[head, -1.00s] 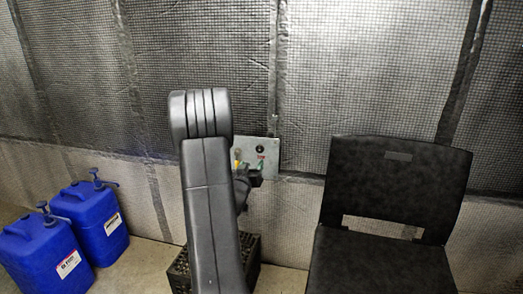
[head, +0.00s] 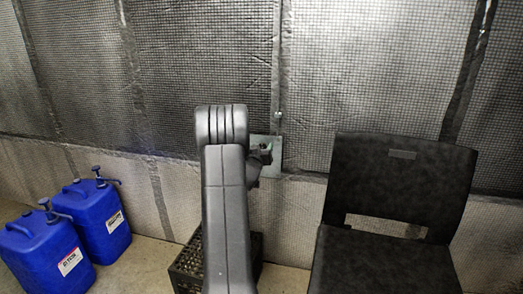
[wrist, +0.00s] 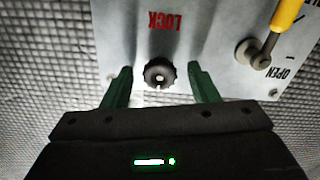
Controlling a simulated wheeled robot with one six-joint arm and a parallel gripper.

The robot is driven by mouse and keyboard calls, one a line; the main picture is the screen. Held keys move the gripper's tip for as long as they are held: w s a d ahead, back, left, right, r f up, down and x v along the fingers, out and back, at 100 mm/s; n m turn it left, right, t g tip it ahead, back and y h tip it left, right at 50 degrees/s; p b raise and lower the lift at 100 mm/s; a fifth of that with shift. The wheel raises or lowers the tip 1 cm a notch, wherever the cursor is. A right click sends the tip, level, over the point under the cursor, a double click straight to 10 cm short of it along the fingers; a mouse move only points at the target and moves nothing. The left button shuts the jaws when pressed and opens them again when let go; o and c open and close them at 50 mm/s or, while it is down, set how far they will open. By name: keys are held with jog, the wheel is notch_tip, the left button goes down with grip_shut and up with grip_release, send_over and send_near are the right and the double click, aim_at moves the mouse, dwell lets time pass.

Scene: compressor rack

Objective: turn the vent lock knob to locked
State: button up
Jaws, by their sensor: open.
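The vent lock knob (wrist: 160,74) is a dark, round, ribbed knob on a pale metal panel (wrist: 215,45). A small pale mark shows at the knob's edge nearest my gripper. Red LOCK lettering (wrist: 165,20) appears upside down beyond the knob. My gripper (wrist: 159,67) is open, with one green finger on each side of the knob and a visible gap on both sides. In the head view my gripper (head: 263,153) is in front of the panel (head: 276,165) and hides the knob.
A yellow-handled lever (wrist: 285,18) with a round hub is on the panel, right of the knob in the wrist view, near an OPEN label (wrist: 280,74). A black chair (head: 395,190) stands right, a black crate (head: 188,265) below, and blue jugs (head: 103,220) left.

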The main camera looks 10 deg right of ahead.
jog(key=c, duration=1)
jog(key=shift+m+b, duration=6.2)
jog(key=shift+m, duration=2.8)
